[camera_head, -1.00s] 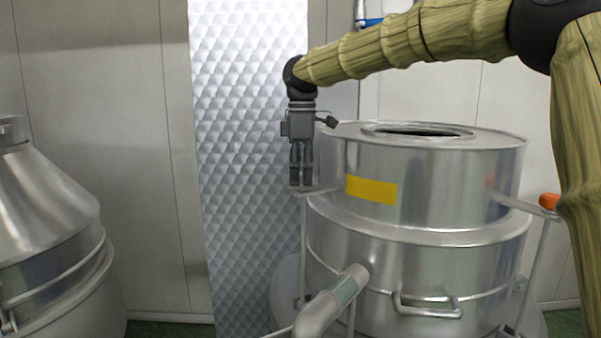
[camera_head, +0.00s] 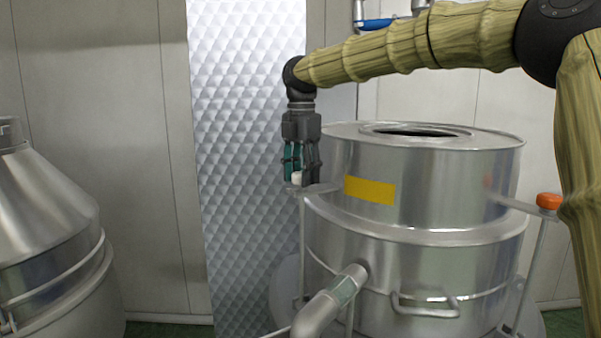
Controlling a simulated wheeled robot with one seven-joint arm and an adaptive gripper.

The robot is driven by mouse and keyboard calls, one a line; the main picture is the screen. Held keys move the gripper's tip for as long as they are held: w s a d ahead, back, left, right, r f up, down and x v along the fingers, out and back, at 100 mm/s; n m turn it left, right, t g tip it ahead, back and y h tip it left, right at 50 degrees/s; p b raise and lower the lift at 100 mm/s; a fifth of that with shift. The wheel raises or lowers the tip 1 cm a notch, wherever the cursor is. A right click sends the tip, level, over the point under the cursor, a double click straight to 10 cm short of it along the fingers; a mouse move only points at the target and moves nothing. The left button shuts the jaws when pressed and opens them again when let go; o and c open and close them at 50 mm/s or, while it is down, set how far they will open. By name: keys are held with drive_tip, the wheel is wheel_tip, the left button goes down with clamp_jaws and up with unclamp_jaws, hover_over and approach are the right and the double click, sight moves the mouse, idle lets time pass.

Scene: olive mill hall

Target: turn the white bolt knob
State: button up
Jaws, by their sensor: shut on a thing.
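The white bolt knob (camera_head: 297,178) is at the end of a bracket (camera_head: 319,188) on the left side of a steel tank (camera_head: 425,190). Only a small part of the knob shows between the fingers. My gripper (camera_head: 300,176) points down over it and is shut on it, with a finger on either side. My arm reaches in from the upper right.
An orange knob (camera_head: 549,201) sits on a similar bracket at the tank's right. A pipe (camera_head: 331,305) and a handle (camera_head: 426,308) stick out at the tank's front. A conical steel vessel (camera_head: 40,210) stands at the left. A quilted metal panel (camera_head: 240,130) is behind my gripper.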

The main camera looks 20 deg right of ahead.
drive_tip(key=shift+d+f+n, duration=0.15)
drive_tip(key=shift+f+n, duration=0.15)
idle(1.1)
drive_tip(key=o, duration=1)
drive_tip(key=shift+w+r, duration=0.1)
wheel_tip(320, 180, up, 12)
drive_tip(key=shift+r, duration=0.1)
